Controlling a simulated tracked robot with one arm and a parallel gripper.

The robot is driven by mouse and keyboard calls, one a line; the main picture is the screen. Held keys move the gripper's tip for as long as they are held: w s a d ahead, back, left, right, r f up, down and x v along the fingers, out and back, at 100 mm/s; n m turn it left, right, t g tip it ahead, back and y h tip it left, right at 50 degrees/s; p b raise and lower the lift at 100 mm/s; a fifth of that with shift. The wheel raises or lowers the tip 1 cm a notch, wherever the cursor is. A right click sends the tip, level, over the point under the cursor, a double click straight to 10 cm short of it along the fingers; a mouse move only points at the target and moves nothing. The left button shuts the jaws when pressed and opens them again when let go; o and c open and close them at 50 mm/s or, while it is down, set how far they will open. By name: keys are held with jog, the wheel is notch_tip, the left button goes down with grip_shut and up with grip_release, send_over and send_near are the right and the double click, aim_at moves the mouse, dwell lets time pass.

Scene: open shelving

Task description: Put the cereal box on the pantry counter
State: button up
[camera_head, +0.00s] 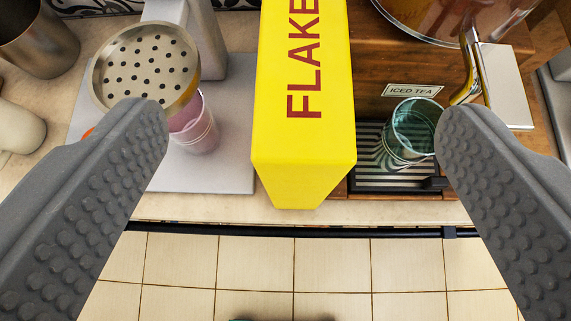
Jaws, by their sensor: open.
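A yellow cereal box (304,110) with red lettering reading "FLAKE" stands in the upper middle of the head view. Its top is cut off by the frame edge. It is in front of or on a beige counter (235,207); I cannot tell whether its base touches the counter. My gripper (303,120) is open, with one grey ridged finger on each side of the box. Gaps show between both fingers and the box, and nothing is held.
Left of the box are a perforated metal disc (146,66), a pink cup (195,128) and a metal tumbler (37,42). Right are a wooden iced tea stand (385,60), a teal cup (411,130) and a tap (470,75). Tiled floor (300,262) lies below a dark rail (300,232).

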aim_at(304, 58)
jog(key=x, duration=0.9)
jog(key=shift+s+f+p, duration=0.2)
jog(key=shift+f+p, duration=0.15)
jog(key=shift+f, duration=0.1)
jog(key=shift+d+p+x, duration=0.2)
jog(key=shift+p+x, duration=0.15)
jog(key=shift+x, duration=2.2)
jog(key=shift+s+f, duration=0.1)
jog(key=shift+f, duration=0.05)
grip_shut()
